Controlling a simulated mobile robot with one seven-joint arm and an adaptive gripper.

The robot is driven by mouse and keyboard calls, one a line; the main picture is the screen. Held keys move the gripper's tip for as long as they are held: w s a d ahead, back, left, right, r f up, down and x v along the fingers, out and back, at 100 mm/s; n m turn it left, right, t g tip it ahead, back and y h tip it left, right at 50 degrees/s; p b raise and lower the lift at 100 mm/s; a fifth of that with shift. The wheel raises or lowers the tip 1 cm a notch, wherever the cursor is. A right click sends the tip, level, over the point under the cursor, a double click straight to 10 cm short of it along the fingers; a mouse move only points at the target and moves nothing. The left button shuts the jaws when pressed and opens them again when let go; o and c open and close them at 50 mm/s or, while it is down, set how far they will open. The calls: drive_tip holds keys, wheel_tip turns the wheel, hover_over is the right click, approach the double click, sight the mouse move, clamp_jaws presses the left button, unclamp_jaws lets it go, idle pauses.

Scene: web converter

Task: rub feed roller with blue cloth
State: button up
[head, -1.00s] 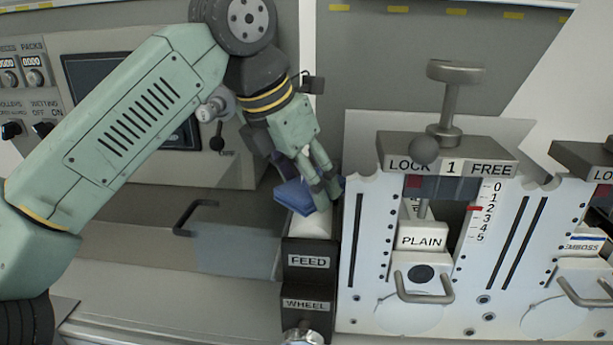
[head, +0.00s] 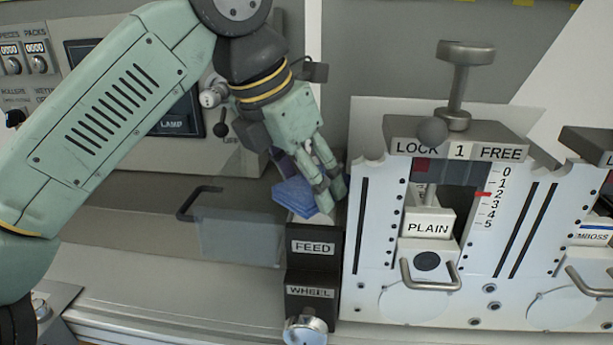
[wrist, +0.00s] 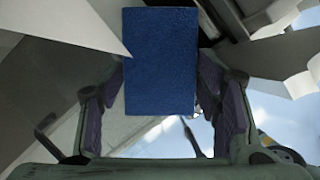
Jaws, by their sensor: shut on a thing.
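The blue cloth (head: 300,196) is a folded pad held in my gripper (head: 332,200). The gripper points down with its fingers closed on the cloth, above the black housing labelled FEED (head: 314,263). The cloth lies over the top of this housing and hides nearly all of the pale feed roller. I cannot tell how firmly it touches. In the wrist view, the cloth (wrist: 160,62) is a flat blue rectangle between the two fingers.
The white plate of the PLAIN station (head: 375,240) stands close on the right of the housing, with a LOCK/FREE block (head: 460,140) on top. A WHEEL knob (head: 304,330) is below. A translucent guard with a dark handle (head: 238,236) is on the left. A control panel (head: 85,60) stands behind my arm.

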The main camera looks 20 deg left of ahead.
wheel_tip(320, 180, up, 6)
drive_tip(key=p, duration=0.4)
drive_tip(key=shift+a+f, duration=0.1)
drive_tip(key=shift+r+p, duration=0.45)
drive_tip(key=shift+r, duration=1.1)
